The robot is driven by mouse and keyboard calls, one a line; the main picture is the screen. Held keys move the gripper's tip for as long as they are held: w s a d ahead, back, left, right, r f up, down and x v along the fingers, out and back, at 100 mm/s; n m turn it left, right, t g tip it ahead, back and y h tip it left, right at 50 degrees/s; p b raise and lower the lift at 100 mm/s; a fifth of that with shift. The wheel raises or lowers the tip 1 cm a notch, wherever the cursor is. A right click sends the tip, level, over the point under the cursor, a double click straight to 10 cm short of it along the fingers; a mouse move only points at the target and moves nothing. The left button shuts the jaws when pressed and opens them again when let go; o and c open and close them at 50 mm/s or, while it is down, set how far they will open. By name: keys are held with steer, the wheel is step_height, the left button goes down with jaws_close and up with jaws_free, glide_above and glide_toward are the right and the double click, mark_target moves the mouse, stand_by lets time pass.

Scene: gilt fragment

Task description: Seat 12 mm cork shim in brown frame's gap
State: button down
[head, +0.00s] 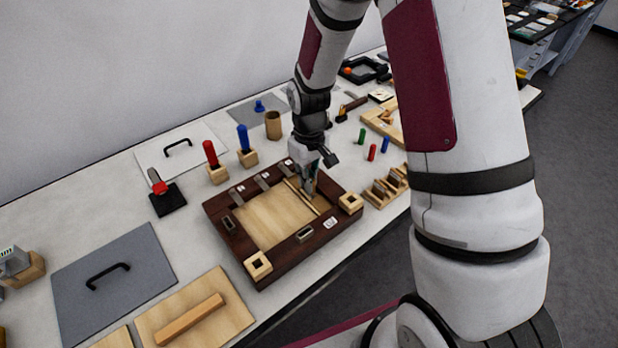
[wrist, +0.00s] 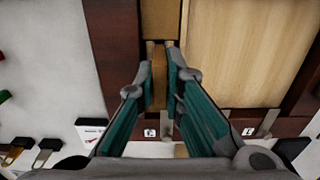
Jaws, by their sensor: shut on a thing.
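The dark brown frame (head: 238,246) lies on the bench around a pale wood panel (head: 268,222). My gripper (head: 308,192) points down over the frame's right part, where there is a narrow gap beside the panel. In the wrist view my gripper (wrist: 160,50) is shut on a thin tan strip (wrist: 159,82), which looks like the cork shim. The dark frame (wrist: 115,45) is left of the fingers and the pale panel (wrist: 235,50) right. A tan surface (wrist: 160,20) shows beyond the fingertips. The strip's lower edge is hidden, so its depth in the gap cannot be told.
Small wooden blocks (head: 258,266) sit on the frame's corners, with metal clips along its edges. Red and blue handled tools (head: 244,140) stand behind it. A slotted wooden rack (head: 386,187) is close on the right. A grey board (head: 115,285) lies at left.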

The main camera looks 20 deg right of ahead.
steer(key=shift+f+b, duration=0.35)
steer(key=shift+f, duration=0.9)
stand_by(0.5)
steer(key=c, duration=1.6)
jaws_free()
steer(key=shift+r, duration=0.1)
step_height(320, 180, up, 12)
steer(key=shift+f, duration=0.1)
steer(key=s+r+m+t, duration=0.1)
steer(key=s+r, duration=0.4)
steer(key=r, duration=0.2)
steer(key=s+r+m+t, duration=0.15)
steer(key=s+r, duration=0.25)
steer(key=r, duration=0.4)
steer(key=s+r+m+t, duration=0.1)
steer(key=s+r+t, duration=0.2)
steer(key=s, duration=0.9)
step_height(320, 180, up, 3)
steer(key=shift+s+f, duration=0.15)
